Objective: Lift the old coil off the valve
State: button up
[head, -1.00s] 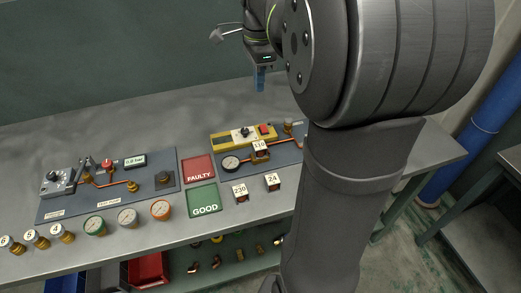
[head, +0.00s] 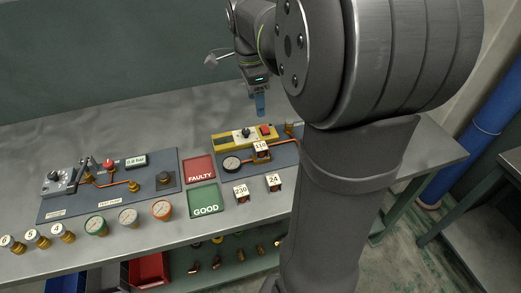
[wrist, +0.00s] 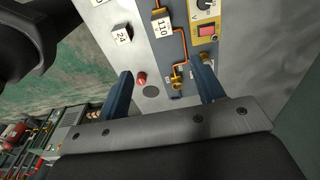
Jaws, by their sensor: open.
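The coil marked 110 (head: 261,147) sits on the valve in the copper line of the right-hand panel. It also shows at the top of the wrist view (wrist: 162,24). The valve body beneath it is mostly hidden by the coil. My gripper (head: 260,106) is above and behind that panel, clear of the coil. In the wrist view, its two blue fingers (wrist: 165,85) are apart with nothing held between them. Loose coils marked 230 (head: 241,193) and 24 (head: 273,182) stand on the bench in front of the panel.
A yellow meter unit (head: 231,138) and a gauge (head: 231,163) are beside the 110 coil. The red FAULTY pad (head: 199,166) and green GOOD pad (head: 204,200) lie to the left. A test panel (head: 110,207), gauges and numbered fittings stand farther left.

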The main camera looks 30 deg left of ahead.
send_over(260, 146)
jog(key=f, duration=0.9)
jog(key=s+f, duration=0.1)
jog(key=f, duration=0.3)
jog(key=shift+d+f, duration=0.1)
jog(key=shift+f, duration=0.2)
jog(key=shift+w+f, duration=0.2)
jog(key=shift+f, duration=0.75)
jog(key=shift+w+f, duration=0.15)
jog(key=shift+f, duration=0.75)
jog(key=shift+w+f, duration=0.2)
jog(key=shift+f, duration=0.75)
jog(key=c, duration=1.1)
